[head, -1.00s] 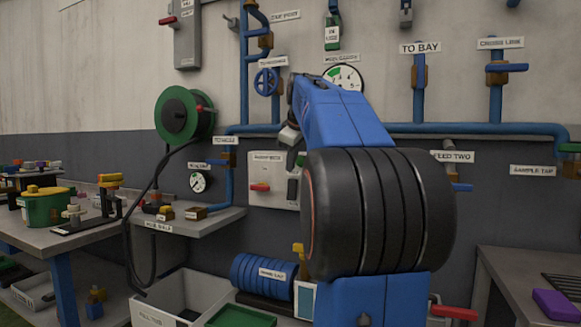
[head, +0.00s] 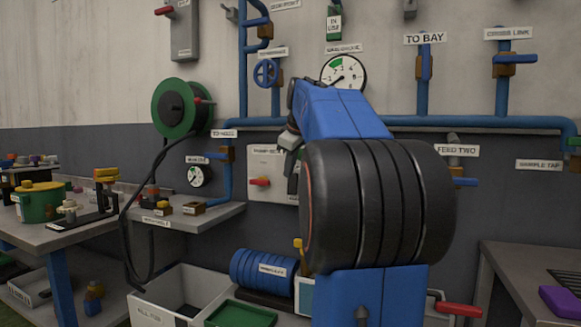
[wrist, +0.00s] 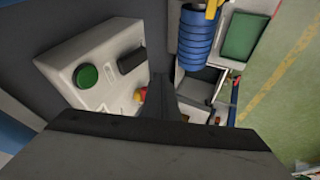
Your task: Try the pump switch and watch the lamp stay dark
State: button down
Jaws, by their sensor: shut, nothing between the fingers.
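The pump switch panel (head: 256,160) is a pale box on the wall, left of my arm in the head view. Its red-and-yellow switch (head: 260,182) points left. My gripper (head: 292,185) is shut and empty, hanging in front of the panel's right part. I cannot tell whether it touches the panel.
A shelf (head: 190,220) with small parts juts out below left. A cream bin (head: 160,310), a green tray (head: 240,316) and a blue coil (head: 262,272) stand below. Blue pipes and a gauge (head: 343,73) are above. A bench (head: 510,265) stands at right.

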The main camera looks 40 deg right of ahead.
aim_at(289, 186)
jog(key=shift+w+d+f, duration=0.8)
jog(key=shift+d+f, duration=0.1)
jog(key=shift+f, duration=0.15)
jog(key=shift+w+d+f, duration=0.8)
jog(key=shift+d+f, duration=0.1)
jog(key=shift+f, duration=0.15)
jog(key=shift+w+d+f, duration=0.8)
jog(key=shift+d+f, duration=0.1)
jog(key=shift+f, duration=0.15)
jog(key=shift+d+f+h, duration=0.15)
jog(key=shift+d+h, duration=0.1)
jog(key=shift+h, duration=0.15)
jog(key=shift+w, duration=0.1)
jog(key=shift+r, duration=0.95)
